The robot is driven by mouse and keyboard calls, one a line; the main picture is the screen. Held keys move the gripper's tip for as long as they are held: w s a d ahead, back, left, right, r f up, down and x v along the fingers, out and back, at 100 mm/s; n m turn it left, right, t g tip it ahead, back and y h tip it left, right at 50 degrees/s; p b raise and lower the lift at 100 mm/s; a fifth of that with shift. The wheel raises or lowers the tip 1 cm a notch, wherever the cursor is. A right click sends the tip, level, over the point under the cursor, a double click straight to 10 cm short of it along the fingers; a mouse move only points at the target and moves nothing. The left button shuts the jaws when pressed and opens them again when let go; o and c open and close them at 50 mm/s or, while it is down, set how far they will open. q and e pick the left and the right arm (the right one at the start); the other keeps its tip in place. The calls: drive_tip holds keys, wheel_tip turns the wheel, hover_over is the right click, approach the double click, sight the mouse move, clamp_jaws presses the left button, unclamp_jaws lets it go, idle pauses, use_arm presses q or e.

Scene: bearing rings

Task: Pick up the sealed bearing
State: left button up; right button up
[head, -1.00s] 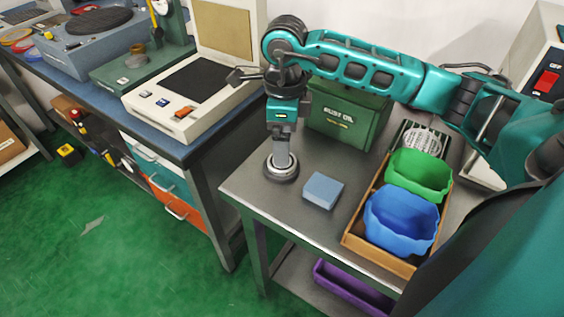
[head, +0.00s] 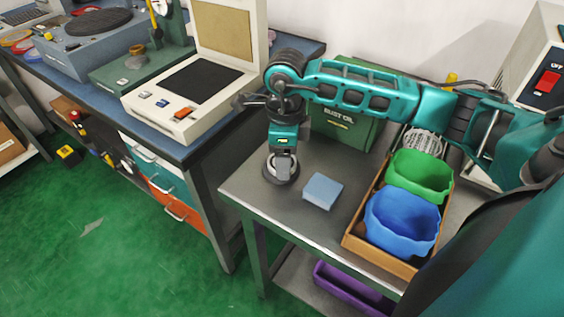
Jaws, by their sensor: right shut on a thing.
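The sealed bearing (head: 269,175) is a dark ring with a bright metal inner part. It is at the left end of the grey metal table (head: 326,229), in the head view. My right gripper (head: 281,167) points down over it, shut on the bearing, and hides part of it. The bearing is at or just above the tabletop; I cannot tell if there is a gap. My left gripper is not in view.
A blue-grey block (head: 323,191) lies just right of the bearing. A wooden tray (head: 378,252) holds a green bin (head: 419,176) and a blue bin (head: 401,220). A green oil box (head: 345,128) stands behind. The blue-topped bench (head: 195,150) is to the left.

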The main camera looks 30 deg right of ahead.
drive_tip(key=c, duration=0.5)
drive_tip(key=shift+o, duration=0.2)
drive_tip(key=shift+r, duration=0.1)
